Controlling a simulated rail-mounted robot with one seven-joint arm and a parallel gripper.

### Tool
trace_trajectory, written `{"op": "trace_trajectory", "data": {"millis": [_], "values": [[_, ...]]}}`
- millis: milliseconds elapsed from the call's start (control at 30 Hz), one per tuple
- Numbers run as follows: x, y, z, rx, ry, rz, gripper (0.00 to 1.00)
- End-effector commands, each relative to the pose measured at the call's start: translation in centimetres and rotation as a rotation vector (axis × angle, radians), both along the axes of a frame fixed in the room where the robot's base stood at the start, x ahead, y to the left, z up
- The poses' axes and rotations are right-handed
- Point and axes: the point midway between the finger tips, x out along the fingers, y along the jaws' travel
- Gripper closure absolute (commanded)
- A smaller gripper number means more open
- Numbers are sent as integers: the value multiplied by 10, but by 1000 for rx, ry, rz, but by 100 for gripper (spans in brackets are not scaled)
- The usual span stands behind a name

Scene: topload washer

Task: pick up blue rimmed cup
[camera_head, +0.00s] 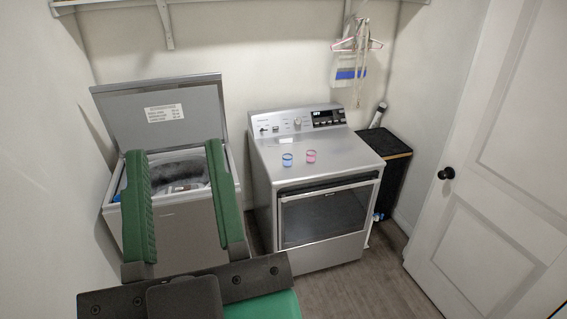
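The blue rimmed cup (287,159) is small and stands upright on top of the silver dryer (336,162), left of a pink cup (311,156). My gripper (175,150) is at the left of the picture, with two long green fingers set wide apart and nothing held between them. It appears in front of the open washer (162,228), well to the left of the cups and apart from them. The fingers hide parts of the washer. Both cups are in plain view.
The washer lid (160,110) stands raised. A control panel (297,119) rises behind the cups. A dark bin (386,150) stands right of the dryer, and hangers (357,44) hang above. A white door (495,170) is at the right. The dryer top around the cups is clear.

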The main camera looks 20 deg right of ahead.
Motion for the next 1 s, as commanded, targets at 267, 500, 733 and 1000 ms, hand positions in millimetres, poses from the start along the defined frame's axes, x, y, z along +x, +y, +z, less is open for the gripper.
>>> {"op": "trace_trajectory", "data": {"millis": [267, 500, 733, 1000], "values": [[0, 0, 0, 0, 0, 0, 64], [0, 0, 0, 0, 0, 0, 58], [0, 0, 0, 0, 0, 0, 26], [6, -1, -9, 15, 18, 17, 26]]}}
